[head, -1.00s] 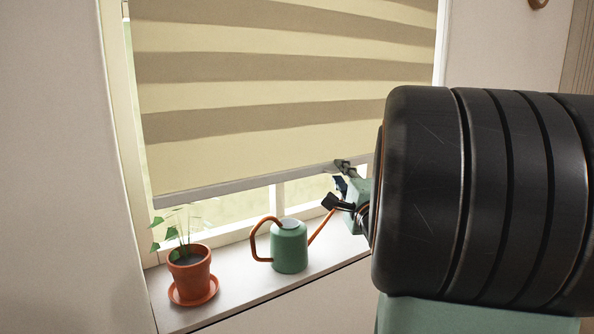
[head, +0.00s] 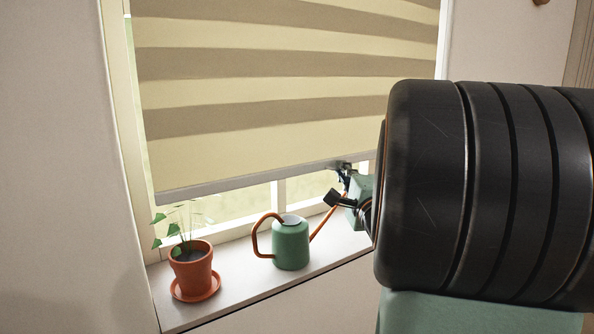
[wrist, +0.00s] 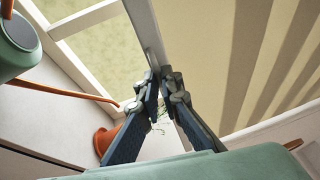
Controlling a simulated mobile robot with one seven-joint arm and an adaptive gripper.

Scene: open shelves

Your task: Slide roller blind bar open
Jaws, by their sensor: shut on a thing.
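The roller blind (head: 270,90) has beige and tan stripes and hangs over the upper window. Its grey bottom bar (head: 230,184) is a little above the sill, lower at the left in the head view. My gripper (head: 343,169) is at the bar's right part, partly hidden by my own arm. In the wrist view my gripper (wrist: 165,90) is shut on the bar (wrist: 147,32), which runs between its two dark fingers. The exact contact is partly hidden by the fingers.
A green watering can (head: 290,245) with an orange handle and spout stands on the sill (head: 240,295) below the bar. A potted plant (head: 192,268) on an orange saucer stands to its left, its leaves close to the bar's left end.

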